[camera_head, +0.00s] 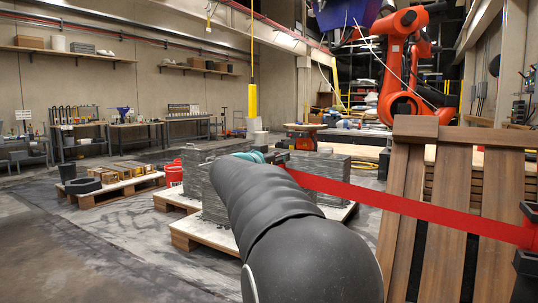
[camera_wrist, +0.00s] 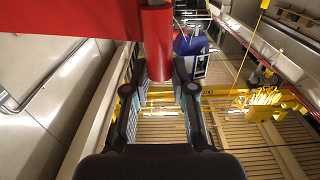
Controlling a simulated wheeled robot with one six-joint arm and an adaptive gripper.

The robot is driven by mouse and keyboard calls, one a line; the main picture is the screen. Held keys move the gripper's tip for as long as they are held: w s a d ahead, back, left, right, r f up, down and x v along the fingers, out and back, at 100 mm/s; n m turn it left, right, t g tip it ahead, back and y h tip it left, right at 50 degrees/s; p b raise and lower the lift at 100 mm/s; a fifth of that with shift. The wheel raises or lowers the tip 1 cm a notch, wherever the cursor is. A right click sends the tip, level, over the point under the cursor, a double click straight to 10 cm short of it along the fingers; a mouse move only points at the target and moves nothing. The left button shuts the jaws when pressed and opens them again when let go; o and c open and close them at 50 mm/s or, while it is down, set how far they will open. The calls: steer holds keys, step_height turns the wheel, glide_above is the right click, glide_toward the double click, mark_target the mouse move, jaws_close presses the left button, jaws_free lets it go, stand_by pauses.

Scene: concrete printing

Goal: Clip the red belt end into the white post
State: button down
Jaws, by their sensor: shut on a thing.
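The red belt (camera_head: 410,205) runs taut from my gripper (camera_head: 284,158) to a black post (camera_head: 528,245) at the right edge of the head view. In the wrist view, my gripper (camera_wrist: 159,85) has the red belt end (camera_wrist: 158,42), a rounded red piece, between its two fingers. The belt's wide red band (camera_wrist: 70,32) fills the upper left there. In the head view my dark arm hides part of the gripper. I cannot clearly make out the white post; a pale block (camera_head: 253,125) stands behind the gripper, but I cannot tell whether it is that.
Grey block stacks (camera_head: 335,172) stand on pallets (camera_head: 195,238) around and beyond my arm. A slatted wooden panel (camera_head: 445,215) stands at right behind the belt. An orange robot arm (camera_head: 400,75) is at the back. The floor (camera_head: 110,240) at front left is clear.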

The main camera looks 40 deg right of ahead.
steer(key=shift+w, duration=0.25)
steer(key=shift+r, duration=0.1)
steer(key=shift+f+b, duration=0.55)
steer(key=shift+f, duration=1.4)
steer(key=shift+r+p, duration=0.1)
steer(key=shift+p, duration=0.45)
steer(key=shift+a+f+b, duration=0.1)
steer(key=shift+f+b, duration=1.05)
steer(key=shift+f, duration=1.25)
steer(key=c, duration=0.9)
jaws_free()
